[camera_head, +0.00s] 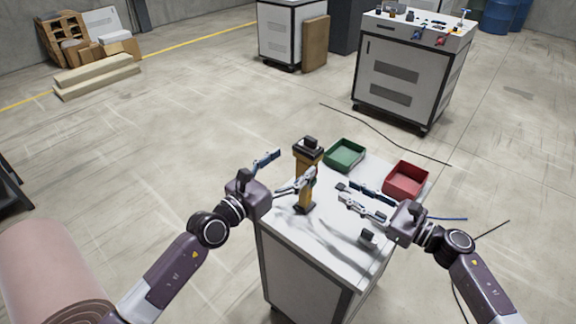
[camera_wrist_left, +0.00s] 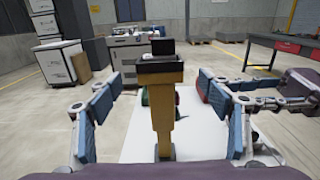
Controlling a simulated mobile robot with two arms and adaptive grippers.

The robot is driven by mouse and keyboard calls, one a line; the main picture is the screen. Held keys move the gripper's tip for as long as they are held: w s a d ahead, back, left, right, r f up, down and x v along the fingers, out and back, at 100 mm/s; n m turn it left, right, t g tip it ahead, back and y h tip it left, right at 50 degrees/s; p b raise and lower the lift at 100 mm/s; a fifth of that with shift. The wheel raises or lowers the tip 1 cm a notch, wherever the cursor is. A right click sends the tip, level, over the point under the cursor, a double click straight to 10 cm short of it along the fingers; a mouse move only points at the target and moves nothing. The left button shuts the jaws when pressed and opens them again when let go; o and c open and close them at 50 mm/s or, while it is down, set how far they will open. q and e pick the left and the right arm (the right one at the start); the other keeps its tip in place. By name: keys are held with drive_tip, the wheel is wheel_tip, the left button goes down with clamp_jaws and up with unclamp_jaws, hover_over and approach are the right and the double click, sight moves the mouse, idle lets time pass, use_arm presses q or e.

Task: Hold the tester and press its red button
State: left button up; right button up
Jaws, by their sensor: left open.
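The tester (camera_head: 306,188) stands upright on the white table, with a yellow-brown grip and a black head. In the left wrist view the tester (camera_wrist_left: 163,115) stands in the middle, with a dark screen-like block on top. Its red button does not show in either view. My left gripper (camera_head: 281,172) is open, and its fingers point towards the tester. In the left wrist view the fingers stand on either side of the grip, apart from it. My right gripper (camera_head: 350,196) is open and empty over the table, to the right of the tester.
A green bin (camera_head: 345,155) and a red bin (camera_head: 406,180) stand at the table's (camera_head: 310,238) back. A small dark grey object (camera_head: 367,237) is near the right front. A cabinet (camera_head: 405,85) with tools on top stands beyond. Cables lie on the floor.

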sight(302, 155)
use_arm(q)
drive_tip(key=x, duration=0.7)
drive_tip(key=shift+w, duration=0.1)
drive_tip(key=shift+c, duration=0.5)
drive_tip(key=c, duration=1.6)
drive_tip(key=shift+c, duration=0.3)
use_arm(e)
clamp_jaws()
